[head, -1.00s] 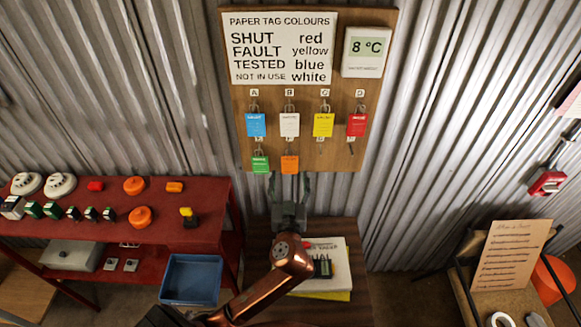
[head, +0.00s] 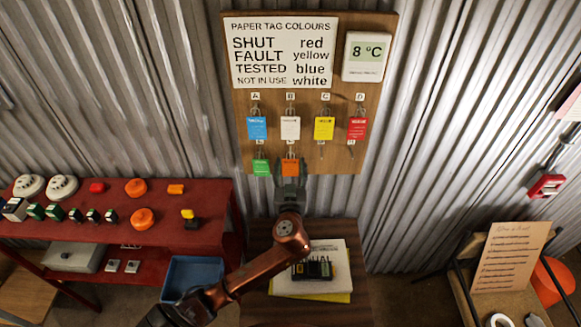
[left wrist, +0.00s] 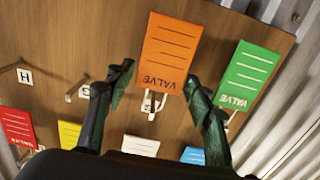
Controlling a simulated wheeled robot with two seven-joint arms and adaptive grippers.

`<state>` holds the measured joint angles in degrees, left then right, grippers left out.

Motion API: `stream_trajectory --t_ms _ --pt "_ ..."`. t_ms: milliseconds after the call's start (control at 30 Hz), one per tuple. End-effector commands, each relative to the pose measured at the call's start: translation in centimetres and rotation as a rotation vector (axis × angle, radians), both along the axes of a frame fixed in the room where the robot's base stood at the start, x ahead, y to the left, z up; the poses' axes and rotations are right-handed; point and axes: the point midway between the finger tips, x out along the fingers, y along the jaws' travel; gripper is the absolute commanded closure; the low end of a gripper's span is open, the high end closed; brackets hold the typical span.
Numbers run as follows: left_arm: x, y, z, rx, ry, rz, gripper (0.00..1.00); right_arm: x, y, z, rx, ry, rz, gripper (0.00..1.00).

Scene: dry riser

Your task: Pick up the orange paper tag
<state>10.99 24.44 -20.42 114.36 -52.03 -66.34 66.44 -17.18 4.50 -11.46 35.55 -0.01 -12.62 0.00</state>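The orange paper tag (head: 290,167) hangs on a hook in the lower row of the wooden tag board (head: 345,185), right of the green tag (head: 261,167). My left gripper (head: 290,178) is at the board, just below and in front of the orange tag. In the left wrist view, the orange tag (left wrist: 168,52) is marked VALVE, and the gripper's fingers (left wrist: 160,85) are spread apart on either side of its VALVE end. The finger on the right is close to the green tag (left wrist: 245,75). My right gripper is not in view.
Blue (head: 256,128), white (head: 290,128), yellow (head: 324,128) and red (head: 357,129) tags hang in the row above. Books (head: 330,282) lie on a small table below the board.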

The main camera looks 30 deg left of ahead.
Motion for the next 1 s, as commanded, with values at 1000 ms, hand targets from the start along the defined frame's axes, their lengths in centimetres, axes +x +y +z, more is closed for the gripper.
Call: stream_trajectory --t_ms 1000 --pt "-4.3 -2.7 1.3 -0.005 0.000 -0.002 0.70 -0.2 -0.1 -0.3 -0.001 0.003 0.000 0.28"
